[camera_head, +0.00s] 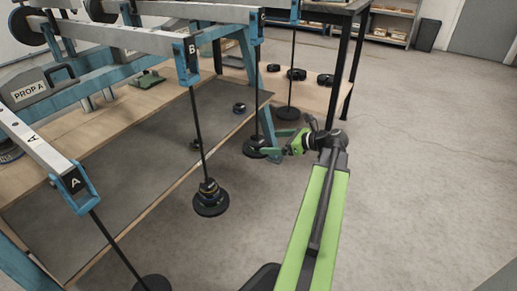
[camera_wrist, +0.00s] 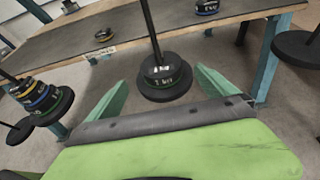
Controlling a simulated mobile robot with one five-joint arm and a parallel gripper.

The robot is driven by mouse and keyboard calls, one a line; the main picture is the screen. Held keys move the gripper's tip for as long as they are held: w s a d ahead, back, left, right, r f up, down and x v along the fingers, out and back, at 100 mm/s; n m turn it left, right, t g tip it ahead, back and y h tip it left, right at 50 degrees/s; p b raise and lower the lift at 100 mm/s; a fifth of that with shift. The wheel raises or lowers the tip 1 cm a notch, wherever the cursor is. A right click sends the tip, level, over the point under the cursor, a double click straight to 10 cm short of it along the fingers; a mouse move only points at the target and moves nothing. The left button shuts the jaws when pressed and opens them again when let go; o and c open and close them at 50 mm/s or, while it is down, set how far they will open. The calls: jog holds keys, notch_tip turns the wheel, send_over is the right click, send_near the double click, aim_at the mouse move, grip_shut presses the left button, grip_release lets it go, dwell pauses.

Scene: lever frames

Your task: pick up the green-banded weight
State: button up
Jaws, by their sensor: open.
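My gripper (camera_head: 277,145) is open and empty, its two green fingers spread toward the middle hanger in the head view. In the wrist view my gripper (camera_wrist: 162,88) frames a black weight (camera_wrist: 165,72) with white lettering, stacked on a disc around an upright rod. It sits beyond the fingertips, apparently not gripped; a thin greenish edge seems to show on it. The same hanger in the head view (camera_head: 256,146) is small and partly behind the fingers. A stack with blue, yellow and green bands (camera_wrist: 42,98) hangs at left; in the head view this stack (camera_head: 210,196) is under arm B.
Lever arms A (camera_head: 40,140) and B (camera_head: 140,38) reach over the workbench (camera_head: 120,130). A bare hanger disc (camera_wrist: 297,46) hangs at right in the wrist view. Loose weights (camera_head: 240,107) lie on the bench. Open floor (camera_head: 420,170) lies to the right.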

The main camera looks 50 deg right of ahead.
aim_at(261, 141)
jog(key=shift+w+a+f, duration=0.1)
jog(key=shift+w+f, duration=0.15)
jog(key=shift+w, duration=0.35)
jog(key=b+x, duration=0.2)
jog(key=x, duration=0.3)
jog(key=shift+w, duration=0.1)
jog(key=shift+r, duration=0.1)
grip_shut()
